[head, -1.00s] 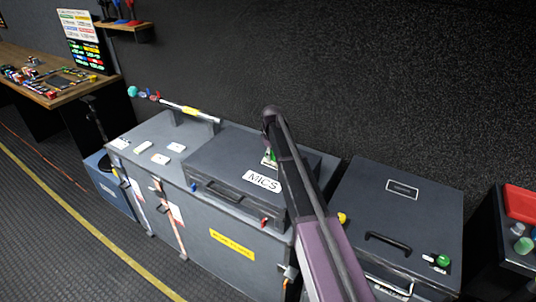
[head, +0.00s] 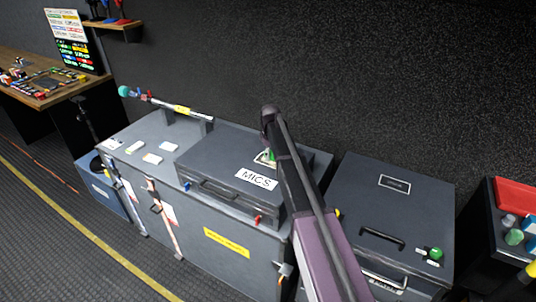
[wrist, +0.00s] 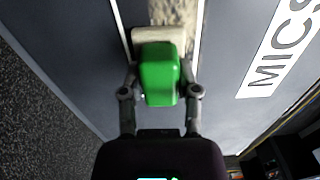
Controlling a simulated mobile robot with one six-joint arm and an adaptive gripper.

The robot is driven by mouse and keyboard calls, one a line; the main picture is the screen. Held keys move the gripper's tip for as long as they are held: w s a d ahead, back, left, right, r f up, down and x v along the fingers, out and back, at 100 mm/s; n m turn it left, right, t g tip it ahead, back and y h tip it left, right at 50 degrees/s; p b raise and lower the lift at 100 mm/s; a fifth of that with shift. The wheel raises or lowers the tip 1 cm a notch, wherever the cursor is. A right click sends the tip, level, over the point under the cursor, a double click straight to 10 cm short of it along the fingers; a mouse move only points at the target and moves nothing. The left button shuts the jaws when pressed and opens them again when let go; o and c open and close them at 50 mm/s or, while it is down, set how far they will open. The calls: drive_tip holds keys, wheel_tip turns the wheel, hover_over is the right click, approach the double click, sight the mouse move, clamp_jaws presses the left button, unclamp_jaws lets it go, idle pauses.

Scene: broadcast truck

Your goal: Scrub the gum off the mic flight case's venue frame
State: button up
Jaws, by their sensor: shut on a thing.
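The mic flight case (head: 213,162) is dark grey with a white MICS label and lies shut on a larger grey case. Its venue frame (wrist: 200,22) shows in the wrist view as pale edge lines around a speckled beige, dirty-looking strip (wrist: 174,12). My gripper (wrist: 160,70) is shut on a green-handled scrubber (wrist: 158,82) with a cream head (wrist: 150,34). The head lies over the frame's strip and hides part of it; I cannot tell whether it presses on it. In the head view my arm hides most of the frame and the gripper.
A grey case (head: 396,205) with a handle and green knob stands to the right. A red-topped tray (head: 516,193) is at the far right. A boom pole (head: 175,107) and white cards (head: 152,158) are on the large case's left part. A desk (head: 45,90) stands far left.

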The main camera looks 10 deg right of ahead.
drive_tip(key=shift+s+d+f, duration=0.1)
drive_tip(key=shift+s+d, duration=0.8)
drive_tip(key=shift+d, duration=0.2)
drive_tip(key=shift+d, duration=0.1)
drive_tip(key=shift+s+d, duration=0.55)
drive_tip(key=shift+d, duration=0.2)
drive_tip(key=shift+s+d, duration=0.55)
drive_tip(key=shift+d, duration=0.2)
drive_tip(key=shift+s+a, duration=0.2)
drive_tip(key=shift+s, duration=0.1)
drive_tip(key=shift+a, duration=0.1)
drive_tip(key=shift+w+a, duration=1.3)
drive_tip(key=shift+a, duration=0.25)
